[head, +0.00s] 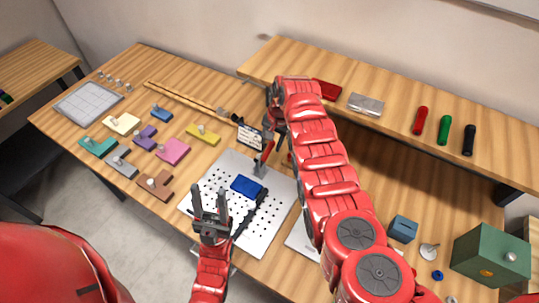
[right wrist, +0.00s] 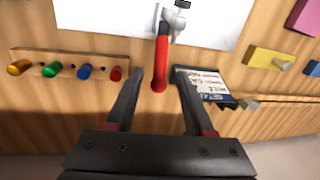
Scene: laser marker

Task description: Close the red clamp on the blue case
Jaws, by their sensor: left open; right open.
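The blue case (head: 246,186) lies on a perforated metal plate (head: 222,176). The red clamp (head: 265,153) stands at the plate's far edge, its red handle raised and tilted. In the right wrist view the red handle (right wrist: 161,62) points toward my right gripper (right wrist: 155,98), which is open; the handle's end shows between the fingers, and I cannot tell if they touch it. In the head view my right gripper (head: 276,120) is partly hidden by its arm, just behind the clamp. My left gripper (head: 211,193) is open and empty over the plate's near left part.
A black bar (head: 249,214) lies beside the case. A small label card (head: 250,136) stands behind the clamp. Coloured knobbed pieces (head: 172,151) lie to the left. A raised shelf (head: 395,91) runs along the back right. A green box (head: 490,257) stands at right.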

